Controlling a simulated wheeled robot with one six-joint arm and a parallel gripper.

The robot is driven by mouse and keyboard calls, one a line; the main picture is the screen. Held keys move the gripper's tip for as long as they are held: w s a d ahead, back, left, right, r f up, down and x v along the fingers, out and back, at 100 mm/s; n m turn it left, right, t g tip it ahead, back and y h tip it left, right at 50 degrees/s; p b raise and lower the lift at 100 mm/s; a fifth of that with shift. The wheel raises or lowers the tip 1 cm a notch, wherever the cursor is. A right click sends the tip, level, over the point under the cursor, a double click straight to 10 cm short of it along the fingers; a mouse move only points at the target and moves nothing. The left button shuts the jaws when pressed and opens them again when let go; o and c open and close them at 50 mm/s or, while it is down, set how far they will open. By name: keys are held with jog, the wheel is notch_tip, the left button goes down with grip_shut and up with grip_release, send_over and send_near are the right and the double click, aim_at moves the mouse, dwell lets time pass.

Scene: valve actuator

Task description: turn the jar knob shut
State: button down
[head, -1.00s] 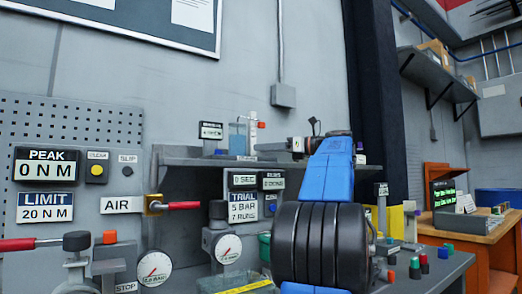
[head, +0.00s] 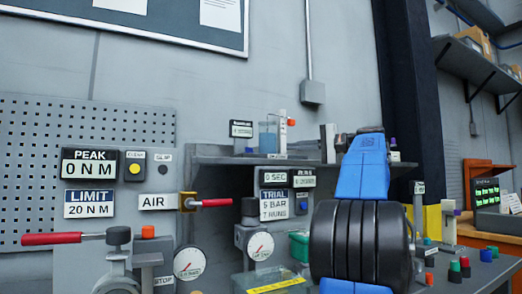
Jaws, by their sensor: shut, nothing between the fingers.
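The jar (head: 268,137) with bluish liquid stands on the grey shelf, left of my arm. A small orange-red knob (head: 291,122) shows at its right, beside a pale upright piece. How far the knob is turned is too small to tell. My arm's blue and black links fill the right foreground. What seems to be my gripper (head: 328,143) shows as a grey upright shape beside the blue link, right of the knob and apart from it in the picture. It is shut and empty. Its rear is hidden by my arm.
The shelf (head: 225,155) runs behind my arm. A red-handled AIR valve (head: 215,203) sticks out at the left. Several coloured caps stand at the lower right.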

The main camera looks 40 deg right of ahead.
jog(key=n, duration=1.7)
send_near(260, 149)
jog(key=w+a, duration=0.2)
jog(key=a, duration=0.1)
jog(key=w+a, duration=0.3)
jog(key=shift+w+a, duration=0.2)
jog(key=shift+w+d, duration=0.5)
jog(key=shift+w, duration=0.25)
